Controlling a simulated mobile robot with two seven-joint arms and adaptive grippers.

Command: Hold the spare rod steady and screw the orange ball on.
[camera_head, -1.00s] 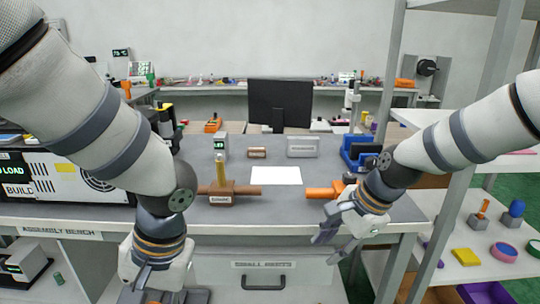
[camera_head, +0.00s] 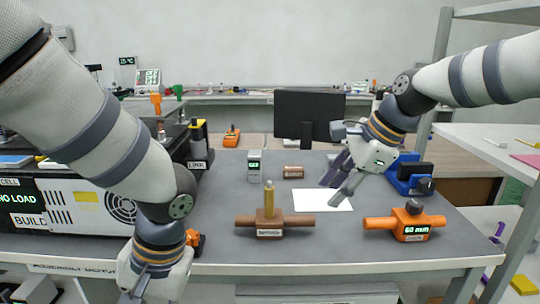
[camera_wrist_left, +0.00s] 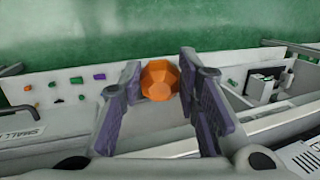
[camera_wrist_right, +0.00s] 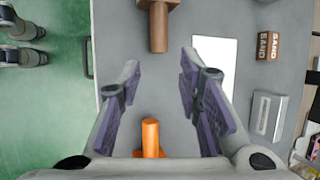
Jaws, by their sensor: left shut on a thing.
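My left gripper (camera_head: 150,282) is low at the bench's front edge and is shut on the orange ball (camera_wrist_left: 160,80), which sits between its fingers in the left wrist view. A brass-coloured rod (camera_head: 269,196) stands upright in a brown fixture with side bars (camera_head: 245,221); its label is too small to read. I take it as the spare rod. My right gripper (camera_head: 343,181) is open and empty above the bench, right of the rod and apart from it. In the right wrist view its fingers (camera_wrist_right: 160,95) have nothing between them but bench top.
An orange-barred fixture (camera_head: 435,223) marked 60 mm stands at the right. A white sheet (camera_head: 325,205) lies under my right gripper. The bench front is clear between the fixtures.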

